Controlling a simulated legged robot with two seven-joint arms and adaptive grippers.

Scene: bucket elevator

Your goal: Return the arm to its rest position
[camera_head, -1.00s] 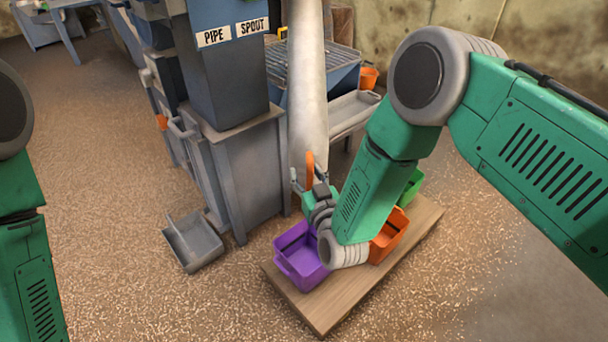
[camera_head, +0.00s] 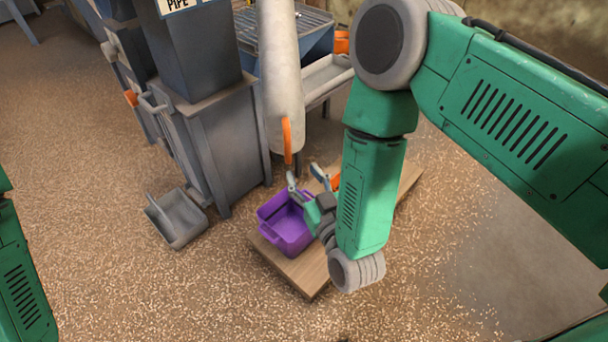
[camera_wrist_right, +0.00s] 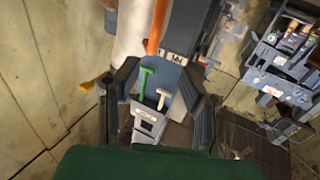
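My right gripper (camera_head: 306,180) is open, its two fingers apart with nothing seen held between them. It hangs above and beside the purple bucket (camera_head: 290,232), in front of the grey pipe spout (camera_head: 282,80). The orange handle (camera_head: 287,140) hangs at the spout's lower end, just above the left finger; I cannot tell whether they touch. In the right wrist view the open fingers (camera_wrist_right: 160,85) frame an orange bar (camera_wrist_right: 157,25), a green handle and a pale handle farther off. Of my left arm, only green links show at the left edge; its gripper is out of view.
The purple bucket stands on a wooden board (camera_head: 305,275). Something orange (camera_head: 335,182) is mostly hidden behind my right arm. A grey scoop-like tray (camera_head: 175,218) lies on the grain-strewn floor beside the grey elevator housing (camera_head: 225,140). Open floor lies in front.

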